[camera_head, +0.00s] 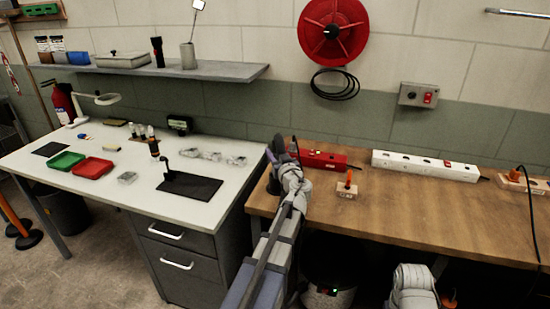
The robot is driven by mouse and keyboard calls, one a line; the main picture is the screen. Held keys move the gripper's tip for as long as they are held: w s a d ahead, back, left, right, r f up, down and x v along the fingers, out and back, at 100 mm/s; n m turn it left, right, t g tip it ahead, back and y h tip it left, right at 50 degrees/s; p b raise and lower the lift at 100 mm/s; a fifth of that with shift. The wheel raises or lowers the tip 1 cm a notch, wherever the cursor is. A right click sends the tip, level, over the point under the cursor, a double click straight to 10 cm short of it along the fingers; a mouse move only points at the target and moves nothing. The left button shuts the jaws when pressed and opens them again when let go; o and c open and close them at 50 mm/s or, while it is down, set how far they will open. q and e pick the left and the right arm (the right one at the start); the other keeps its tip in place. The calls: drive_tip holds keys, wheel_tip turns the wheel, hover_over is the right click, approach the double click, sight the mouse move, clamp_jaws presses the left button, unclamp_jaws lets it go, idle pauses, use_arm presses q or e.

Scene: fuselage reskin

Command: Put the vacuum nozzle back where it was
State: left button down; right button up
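My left arm reaches up from the bottom centre to the left end of the wooden bench. Its gripper (279,150) is at the bench's back left, just left of a red box. I see it from behind, and its fingertips are mostly hidden by the wrist. A dark upright piece (273,184) shows just left of the wrist at the bench edge; I cannot tell whether it is the vacuum nozzle or its holder. A dark round canister (328,272) with a green light, possibly the vacuum, stands under the bench. My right gripper is not clearly visible.
The wooden bench (430,213) carries the red box (322,160), a white power strip (424,166) and a small block with an orange-handled tool (347,188). The white desk (110,185) holds red (93,167) and green (66,161) trays and a black mat (190,186).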

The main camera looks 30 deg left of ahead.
use_arm(q)
drive_tip(key=shift+f, duration=0.1)
drive_tip(key=c, duration=0.5)
unclamp_jaws()
drive_tip(key=shift+r, duration=0.35)
drive_tip(key=v, duration=1.2)
drive_tip(key=shift+f, duration=0.15)
